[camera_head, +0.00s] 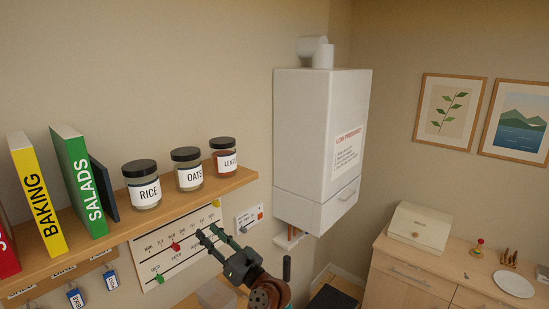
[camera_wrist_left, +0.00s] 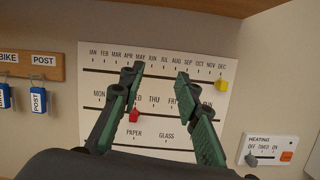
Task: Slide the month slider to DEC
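The white slider board (camera_head: 165,260) hangs on the wall below the shelf, and it fills the middle of the left wrist view (camera_wrist_left: 240,65). Its top row runs JAN to DEC. My left gripper (camera_head: 207,233) is in front of the board, fingers apart and empty. In the left wrist view its fingertips (camera_wrist_left: 158,72) lie left of the yellow slider, apart from it. My right gripper is not in view.
A red slider (camera_wrist_left: 134,115) is on the weekday row, near WED. A green slider (camera_head: 160,278) is on the lowest row. A heating panel (camera_wrist_left: 267,150) is right of the board. The shelf (camera_head: 140,220) with jars overhangs it. A white boiler (camera_head: 305,130) stands out further right.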

